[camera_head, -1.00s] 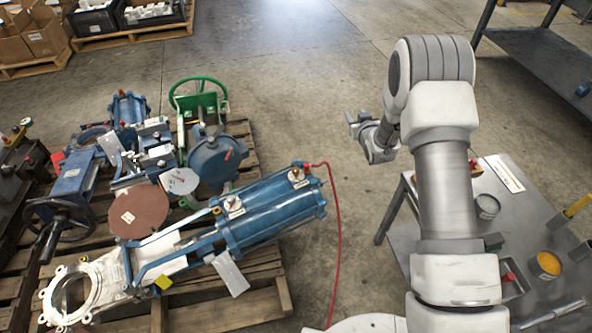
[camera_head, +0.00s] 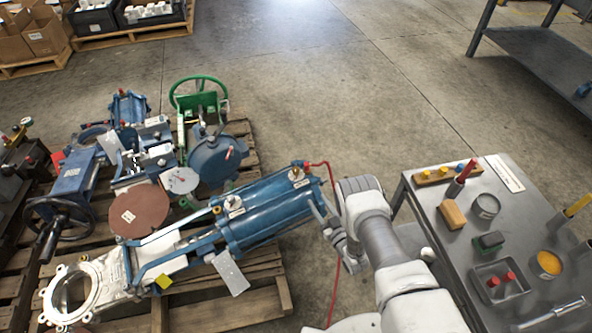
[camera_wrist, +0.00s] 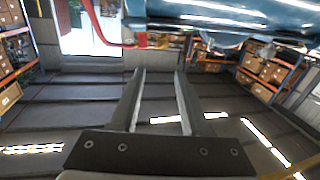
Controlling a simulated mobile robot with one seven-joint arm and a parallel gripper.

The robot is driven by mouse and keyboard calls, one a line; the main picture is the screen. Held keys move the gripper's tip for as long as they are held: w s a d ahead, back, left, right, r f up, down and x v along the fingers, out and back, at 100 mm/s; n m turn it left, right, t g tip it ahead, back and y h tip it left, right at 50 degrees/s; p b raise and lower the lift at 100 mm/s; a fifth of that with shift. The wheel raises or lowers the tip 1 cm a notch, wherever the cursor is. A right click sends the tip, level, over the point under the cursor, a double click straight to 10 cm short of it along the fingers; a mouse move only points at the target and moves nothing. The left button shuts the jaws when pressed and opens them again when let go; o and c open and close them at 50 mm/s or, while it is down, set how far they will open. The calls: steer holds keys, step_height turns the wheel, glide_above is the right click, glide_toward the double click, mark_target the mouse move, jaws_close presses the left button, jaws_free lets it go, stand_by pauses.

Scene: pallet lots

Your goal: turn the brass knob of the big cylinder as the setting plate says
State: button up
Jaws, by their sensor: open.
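The big blue cylinder (camera_head: 268,215) lies slantwise on a pallet, joined to a pale gate valve at lower left. Two brass knobs stand on top of it, one near its right end (camera_head: 296,174) and one near its left end (camera_head: 234,203). Small pale labels sit beside them, too small to read. A blank-looking white plate (camera_head: 230,272) hangs below the cylinder; whether it is the setting plate I cannot tell. My gripper (camera_head: 324,208) is beside the cylinder's right end. In the wrist view my gripper (camera_wrist: 160,73) is open and empty, below the blue cylinder (camera_wrist: 235,15).
A red hose (camera_head: 334,245) runs from the cylinder's right end to the floor, close to my arm. Other valves, including a green handwheel (camera_head: 198,90), crowd the pallet behind. A metal table (camera_head: 450,265) with loose items stands at right.

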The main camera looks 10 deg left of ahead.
mark_target(298, 172)
steer(key=b+x, duration=0.2)
steer(key=x, duration=0.3)
steer(key=b+x, duration=0.2)
steer(key=x, duration=0.3)
steer(key=b+x, duration=0.2)
steer(key=x, duration=0.4)
steer(key=shift+s+a+f, duration=0.15)
steer(key=shift+f, duration=0.2)
steer(key=shift+w+a+r, duration=0.15)
steer(key=shift+w+a, duration=0.2)
steer(key=shift+w, duration=0.05)
jaws_close()
